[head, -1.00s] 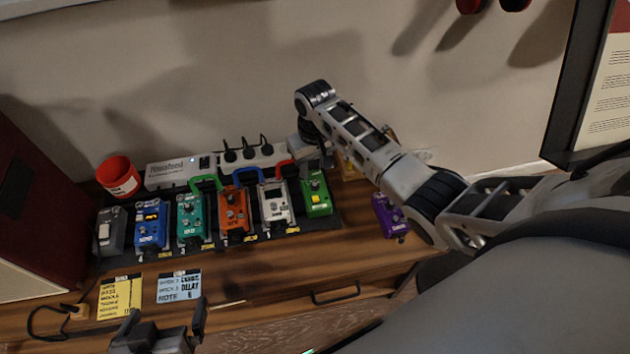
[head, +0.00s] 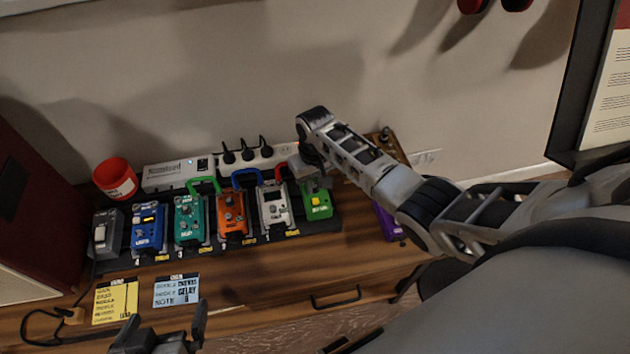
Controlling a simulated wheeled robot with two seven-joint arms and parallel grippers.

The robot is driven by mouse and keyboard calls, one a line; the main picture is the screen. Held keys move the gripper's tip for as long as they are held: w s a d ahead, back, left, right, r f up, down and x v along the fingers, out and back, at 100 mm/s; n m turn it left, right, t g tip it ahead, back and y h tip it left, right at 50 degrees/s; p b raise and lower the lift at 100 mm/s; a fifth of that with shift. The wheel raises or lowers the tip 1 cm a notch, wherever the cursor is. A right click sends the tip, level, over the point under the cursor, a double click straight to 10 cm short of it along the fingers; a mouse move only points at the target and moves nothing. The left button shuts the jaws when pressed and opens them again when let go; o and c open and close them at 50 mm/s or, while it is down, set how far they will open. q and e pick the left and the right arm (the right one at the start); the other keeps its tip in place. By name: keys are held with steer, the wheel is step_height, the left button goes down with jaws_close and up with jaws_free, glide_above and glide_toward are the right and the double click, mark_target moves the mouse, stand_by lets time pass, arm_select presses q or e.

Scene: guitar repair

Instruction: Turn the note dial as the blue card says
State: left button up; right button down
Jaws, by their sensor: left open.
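The blue card (head: 176,291) lies on the wooden top in front of the pedal board, with handwritten lines; "DELAY" and "NOTE" seem readable, the rest is too small to be sure. The pedals stand in a row: blue (head: 149,228), teal (head: 190,219), orange (head: 232,216), white (head: 275,206) and green (head: 318,201). Small knobs show on them, but I cannot tell which is the note dial. My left gripper (head: 166,323) is open and empty at the bottom edge, in front of the cards. My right gripper (head: 308,170) is at the green pedal's upper end, its fingers mostly hidden.
A yellow card (head: 115,302) lies left of the blue one. A red cup (head: 115,178), a white power unit (head: 177,174) and a plug strip (head: 240,163) stand behind the pedals. A grey pedal (head: 108,235) is at the row's left end. A purple pedal (head: 389,223) is partly behind my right arm.

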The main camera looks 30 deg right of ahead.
arm_select(q)
steer(key=shift+a+r+p, duration=0.1)
steer(key=shift+r+p, duration=0.15)
steer(key=shift+p, duration=0.15)
arm_select(e)
steer(key=shift+r+m, duration=0.1)
steer(key=shift+m, duration=0.2)
steer(key=shift+r+m+p, duration=0.1)
steer(key=shift+m+p, duration=0.7)
steer(key=shift+m, duration=0.2)
steer(key=m+p, duration=0.1)
steer(key=m, duration=0.2)
steer(key=shift+m+p, duration=0.3)
steer(key=shift+p, duration=0.1)
steer(key=m+p, duration=0.1)
steer(key=m, duration=0.3)
arm_select(q)
steer(key=shift+s+a+r, duration=0.1)
steer(key=shift+a+r, duration=0.1)
steer(key=shift+r, duration=0.25)
steer(key=shift+s+a+r, duration=0.1)
steer(key=shift+a+r, duration=0.1)
steer(key=shift+r, duration=0.2)
arm_select(e)
steer(key=shift+m, duration=0.8)
arm_select(q)
steer(key=shift+g+y, duration=0.3)
arm_select(e)
steer(key=shift+f, duration=0.2)
